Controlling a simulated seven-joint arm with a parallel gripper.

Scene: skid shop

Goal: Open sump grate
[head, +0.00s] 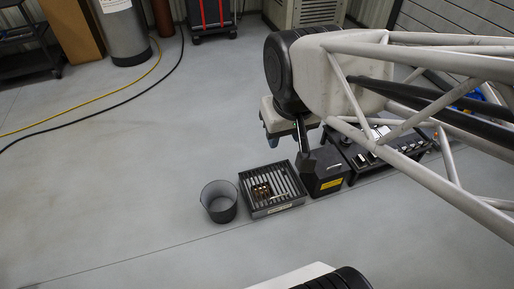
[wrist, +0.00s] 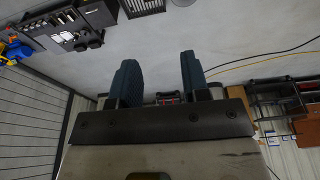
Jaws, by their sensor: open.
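The sump grate (head: 285,180) is a dark square frame with light parallel slats in the head view, on the floor at the centre. Small brass-coloured parts show at a gap in its slats. My gripper (head: 285,143) hangs behind the grate, apart from it and seemingly above the floor. In the wrist view my gripper (wrist: 158,65) shows two blue-grey fingers spread apart with nothing between them. A slatted edge, likely the grate (wrist: 143,6), is cut off at the top of that view. Whether the grate is hinged cannot be told.
A grey open bucket (head: 219,202) stands left of the grate. A black box with a yellow label (head: 325,175) adjoins its right side. A black equipment panel (head: 385,150) lies further right. Cables (head: 120,97) cross the floor at left. Floor in front is clear.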

